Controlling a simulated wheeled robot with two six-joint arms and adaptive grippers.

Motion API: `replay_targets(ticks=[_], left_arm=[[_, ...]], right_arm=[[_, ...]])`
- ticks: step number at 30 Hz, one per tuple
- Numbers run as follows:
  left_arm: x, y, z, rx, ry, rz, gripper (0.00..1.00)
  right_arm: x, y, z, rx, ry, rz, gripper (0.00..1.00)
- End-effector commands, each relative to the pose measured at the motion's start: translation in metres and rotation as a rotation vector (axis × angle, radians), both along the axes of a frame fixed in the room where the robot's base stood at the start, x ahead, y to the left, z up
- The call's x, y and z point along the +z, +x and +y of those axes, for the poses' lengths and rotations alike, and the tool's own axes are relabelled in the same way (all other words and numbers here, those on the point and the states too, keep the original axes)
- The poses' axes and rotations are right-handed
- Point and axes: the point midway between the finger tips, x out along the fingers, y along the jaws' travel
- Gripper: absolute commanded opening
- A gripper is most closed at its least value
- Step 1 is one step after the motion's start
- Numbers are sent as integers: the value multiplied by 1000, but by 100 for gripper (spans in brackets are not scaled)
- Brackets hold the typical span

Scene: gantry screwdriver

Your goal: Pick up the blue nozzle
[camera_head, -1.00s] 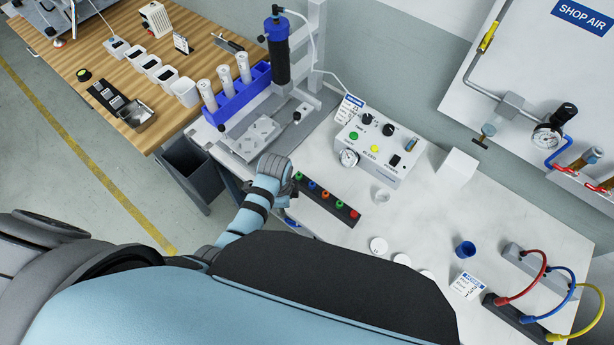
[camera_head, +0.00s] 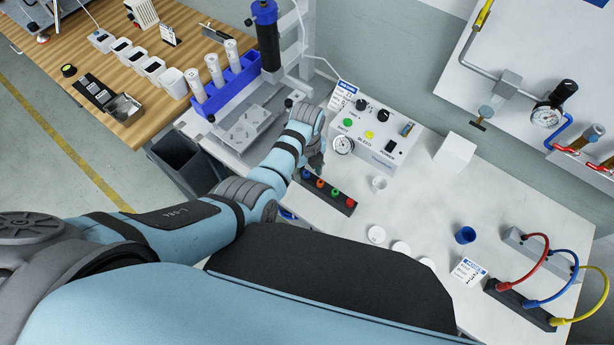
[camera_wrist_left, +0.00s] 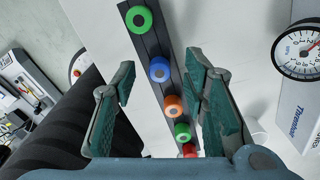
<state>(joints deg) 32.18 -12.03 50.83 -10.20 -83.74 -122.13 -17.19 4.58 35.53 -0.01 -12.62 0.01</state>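The blue nozzle (camera_wrist_left: 159,69) stands in a black strip rack (camera_wrist_left: 150,43) between a green nozzle (camera_wrist_left: 139,19) and an orange nozzle (camera_wrist_left: 173,106). In the head view the blue nozzle (camera_head: 306,173) shows at the rack's upper end, and the first green one is hidden by my arm. My left gripper (camera_wrist_left: 161,66) is open and empty above the rack, with the blue nozzle showing between its two fingers. In the head view the left gripper (camera_head: 316,160) is small and partly hidden under my wrist. My right gripper is not in view.
A second green nozzle (camera_wrist_left: 182,131) and a red nozzle (camera_wrist_left: 189,150) sit farther along the rack. A control box with a gauge (camera_head: 377,137) stands just behind the gripper. White discs (camera_head: 377,235) and a blue cup (camera_head: 465,235) lie to the right, with bare table between.

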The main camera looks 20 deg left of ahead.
Motion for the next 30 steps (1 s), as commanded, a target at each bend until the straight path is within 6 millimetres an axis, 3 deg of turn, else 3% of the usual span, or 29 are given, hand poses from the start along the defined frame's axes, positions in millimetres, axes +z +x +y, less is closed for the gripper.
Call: replay_targets(ticks=[6,12,13,23,26,30], left_arm=[[-2,0,0,1,0,-1,40],[-1,0,0,1,0,-1,8],[-1,0,0,1,0,-1,6],[1,0,0,1,0,-1,6],[15,1,0,1,0,-3,6],[53,1,0,1,0,-5,6]], right_arm=[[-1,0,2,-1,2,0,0],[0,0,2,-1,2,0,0],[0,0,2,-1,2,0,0],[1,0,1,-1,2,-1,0],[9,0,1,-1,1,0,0],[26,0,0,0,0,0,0]])
